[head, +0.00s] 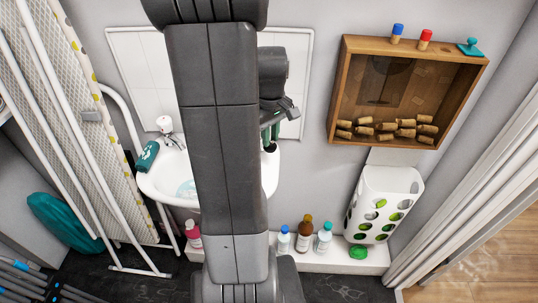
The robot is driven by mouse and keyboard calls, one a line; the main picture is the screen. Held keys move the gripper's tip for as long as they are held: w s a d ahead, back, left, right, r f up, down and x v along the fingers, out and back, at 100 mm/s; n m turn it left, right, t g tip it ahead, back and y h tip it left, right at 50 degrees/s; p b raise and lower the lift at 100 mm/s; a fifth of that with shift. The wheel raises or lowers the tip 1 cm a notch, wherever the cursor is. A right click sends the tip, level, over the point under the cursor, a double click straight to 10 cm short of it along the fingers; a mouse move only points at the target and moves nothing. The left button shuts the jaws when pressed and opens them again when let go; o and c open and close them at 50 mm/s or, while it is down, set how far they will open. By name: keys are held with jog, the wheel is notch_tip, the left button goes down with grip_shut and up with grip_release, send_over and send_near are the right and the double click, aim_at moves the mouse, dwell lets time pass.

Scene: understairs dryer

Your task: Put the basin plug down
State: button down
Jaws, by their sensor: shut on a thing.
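My gripper (270,134) points down over the right side of the white basin (266,178), partly hidden behind my own arm. Its greenish fingers are shut on a small dark thing, which I take to be the basin plug (270,148). The plug's shape is too small to make out, and I cannot tell whether it touches the basin rim or hangs above it. The middle of the basin is hidden by my arm. The tap (166,127) shows at the back left of the basin.
A teal item (148,155) lies on the basin's left rim. A wooden box shelf (338,95) with corks hangs at right, stoppers and a teal knobbed piece (468,47) on top. Bottles (304,235) stand on a ledge below. A white bag holder (382,205) hangs beside them.

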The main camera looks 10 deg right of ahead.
notch_tip(320, 180, down, 7)
jog(key=shift+f, duration=0.15)
dwell(0.4)
jog(key=shift+f+b, duration=0.2)
jog(key=shift+b, duration=0.15)
jog(key=c, duration=1.3)
grip_release()
notch_tip(320, 180, up, 12)
jog(key=shift+r+p, duration=0.25)
jog(key=shift+p, duration=0.4)
jog(key=shift+f, duration=0.15)
